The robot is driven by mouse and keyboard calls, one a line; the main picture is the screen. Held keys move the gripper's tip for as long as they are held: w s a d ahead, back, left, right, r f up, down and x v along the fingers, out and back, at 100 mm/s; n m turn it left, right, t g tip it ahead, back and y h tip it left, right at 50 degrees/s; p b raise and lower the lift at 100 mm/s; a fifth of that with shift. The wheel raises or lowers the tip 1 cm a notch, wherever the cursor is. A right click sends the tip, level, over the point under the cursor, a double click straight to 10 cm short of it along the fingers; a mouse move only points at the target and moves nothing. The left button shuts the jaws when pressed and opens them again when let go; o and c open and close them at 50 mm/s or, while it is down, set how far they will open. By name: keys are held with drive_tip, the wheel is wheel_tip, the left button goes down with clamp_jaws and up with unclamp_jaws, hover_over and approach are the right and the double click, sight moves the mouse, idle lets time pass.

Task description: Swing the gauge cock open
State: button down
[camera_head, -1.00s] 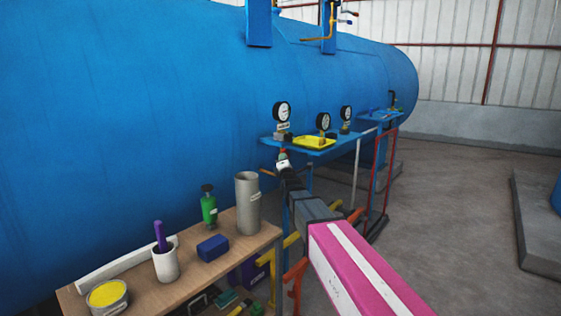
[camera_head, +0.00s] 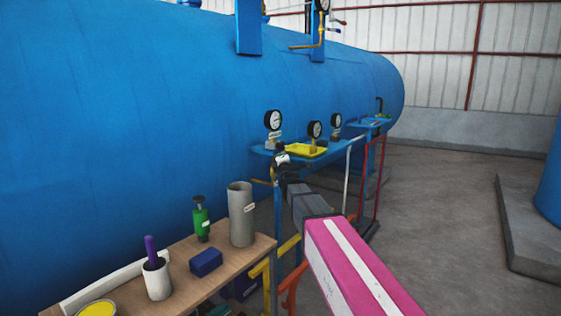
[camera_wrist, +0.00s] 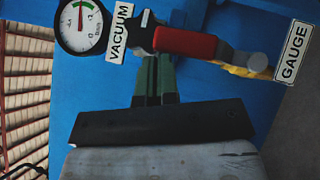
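In the wrist view a plate marked GAUGE (camera_wrist: 295,50) stands at the right, with a yellow lever (camera_wrist: 247,71) and a grey fitting (camera_wrist: 256,60) beside it. A red handle (camera_wrist: 185,42) lies across the upper middle, next to a VACUUM plate (camera_wrist: 120,32). My gripper (camera_wrist: 157,62) has its two dark green fingers close together with little gap, empty as far as I see. Its tips meet the red handle's lower edge in the picture; contact is unclear. In the head view my gripper (camera_head: 282,167) is at the near end of the blue shelf, beside a small orange-yellow lever (camera_head: 262,182).
A dial gauge (camera_wrist: 82,22) shows at the wrist view's upper left. The blue shelf (camera_head: 263,151) carries gauges and a yellow tray (camera_head: 306,150) along the big blue vessel (camera_head: 150,110). A wooden bench (camera_head: 222,266) with several items stands at the left. Open floor lies right.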

drive_tip(key=shift+w+d+r, duration=0.2)
drive_tip(key=shift+w+d, duration=0.05)
drive_tip(key=shift+w, duration=0.05)
drive_tip(key=shift+w+d+r, duration=0.1)
drive_tip(key=shift+w, duration=0.05)
idle(0.4)
